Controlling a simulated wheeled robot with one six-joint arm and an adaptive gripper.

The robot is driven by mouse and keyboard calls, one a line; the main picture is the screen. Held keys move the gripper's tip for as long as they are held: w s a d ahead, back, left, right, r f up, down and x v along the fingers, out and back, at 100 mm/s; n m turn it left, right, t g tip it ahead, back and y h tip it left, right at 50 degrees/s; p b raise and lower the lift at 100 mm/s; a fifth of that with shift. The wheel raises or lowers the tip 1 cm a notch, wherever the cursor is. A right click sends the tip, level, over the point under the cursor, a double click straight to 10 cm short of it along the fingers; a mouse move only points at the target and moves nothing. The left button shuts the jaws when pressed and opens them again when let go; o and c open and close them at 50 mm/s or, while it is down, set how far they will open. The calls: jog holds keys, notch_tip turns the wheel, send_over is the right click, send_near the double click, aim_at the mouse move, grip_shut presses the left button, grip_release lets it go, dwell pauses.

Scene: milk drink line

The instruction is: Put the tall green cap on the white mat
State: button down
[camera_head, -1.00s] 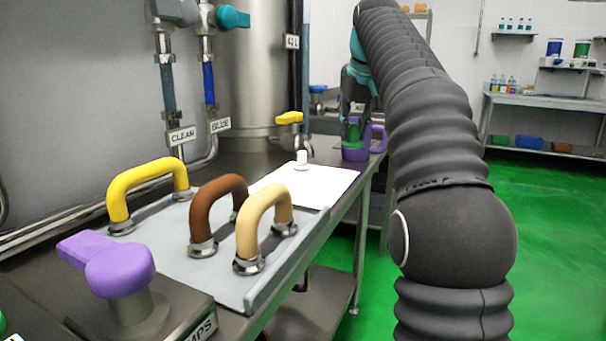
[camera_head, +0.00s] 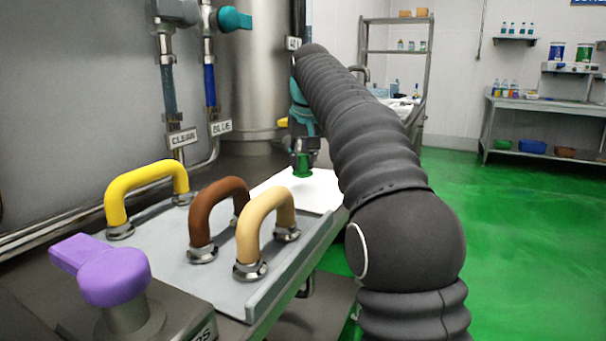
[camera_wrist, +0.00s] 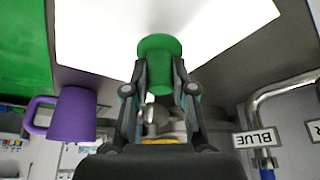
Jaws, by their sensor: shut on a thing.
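My gripper (camera_head: 304,152) is shut on the tall green cap (camera_head: 303,170). The cap shows at the fingertips in the wrist view (camera_wrist: 158,50), with its wide end away from the fingers. My gripper (camera_wrist: 158,85) holds it over or at the white mat (camera_head: 325,185). The mat (camera_wrist: 100,35) lies behind the cap in the wrist view. I cannot tell whether the cap touches the mat.
A purple mug (camera_wrist: 72,115) stands off the mat in the wrist view. Yellow (camera_head: 145,185), brown (camera_head: 205,215) and tan (camera_head: 255,232) handles rise from a grey plate nearer the camera. A purple valve handle (camera_head: 108,272) is at front left.

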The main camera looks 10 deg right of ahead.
aim_at(304, 163)
jog(key=shift+f+b, duration=0.4)
jog(key=shift+f, duration=1.2)
jog(key=shift+f, duration=0.1)
jog(key=c, duration=1)
grip_release()
jog(key=shift+o, duration=0.2)
jog(key=p+v, duration=0.2)
jog(key=v, duration=1)
